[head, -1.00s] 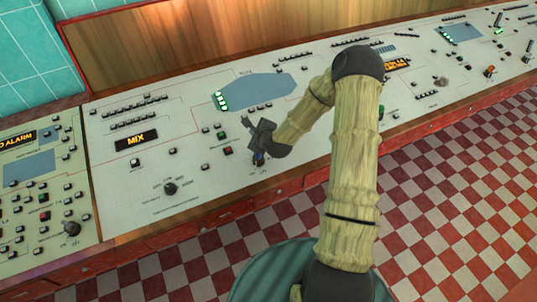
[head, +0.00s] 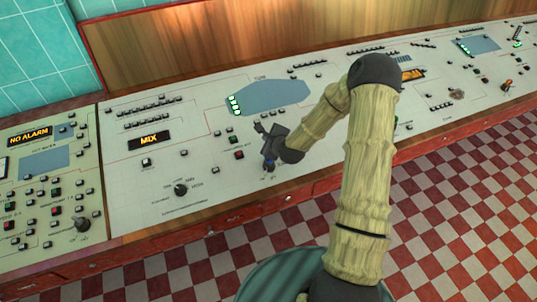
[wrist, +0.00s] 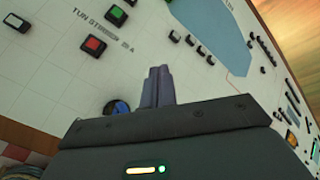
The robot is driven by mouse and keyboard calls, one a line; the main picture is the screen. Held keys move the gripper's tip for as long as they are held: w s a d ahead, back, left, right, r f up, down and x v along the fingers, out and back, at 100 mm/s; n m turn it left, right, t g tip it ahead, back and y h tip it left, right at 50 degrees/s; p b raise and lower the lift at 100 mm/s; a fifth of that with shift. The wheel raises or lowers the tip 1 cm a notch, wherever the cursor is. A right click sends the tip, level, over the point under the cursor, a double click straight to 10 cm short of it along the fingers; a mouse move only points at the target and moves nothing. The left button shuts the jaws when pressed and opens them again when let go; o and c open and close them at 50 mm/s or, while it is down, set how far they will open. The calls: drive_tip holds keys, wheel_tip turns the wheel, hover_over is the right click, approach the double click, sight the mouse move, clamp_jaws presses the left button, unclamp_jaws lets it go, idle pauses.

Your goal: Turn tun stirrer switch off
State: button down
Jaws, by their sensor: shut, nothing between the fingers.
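The tun stirrer switch appears to be the small blue knob (head: 268,163) on the pale control panel (head: 215,200). It also shows in the wrist view as a blue knob (wrist: 117,107), partly hidden by my gripper's dark body. The "TUN STIRRER" label (wrist: 97,18) is on the panel above it, beside a green button (wrist: 71,48) and a red button (wrist: 95,43). My gripper (head: 260,128) is shut and empty over the panel, its fingers (wrist: 158,84) just right of and beyond the knob in the wrist view. I cannot tell whether it touches the knob, or which way the knob points.
A black selector knob (head: 181,190) sits to the left, below the lit "MIX" display (head: 149,140). A blue tun-shaped screen area (head: 273,97) lies behind my gripper. The "NO ALARM" display (head: 30,136) is on the left panel. Checkered floor (head: 455,215) lies open in front.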

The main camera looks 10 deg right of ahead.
drive_tip(key=s+r+n+g, duration=0.2)
drive_tip(key=s+r+n, duration=0.3)
drive_tip(key=s+n, duration=0.3)
drive_tip(key=s+r+n+g+h, duration=0.1)
drive_tip(key=s+r+n+g, duration=0.2)
drive_tip(key=s+r+n, duration=0.2)
drive_tip(key=s+r+n+g+h, duration=0.1)
drive_tip(key=s+r+n+g, duration=0.2)
drive_tip(key=s+r+n, duration=0.3)
drive_tip(key=s+n, duration=0.4)
drive_tip(key=s, duration=0.4)
drive_tip(key=shift+s+n, duration=0.4)
drive_tip(key=c, duration=2.2)
unclamp_jaws()
drive_tip(key=shift+a+r, duration=0.1)
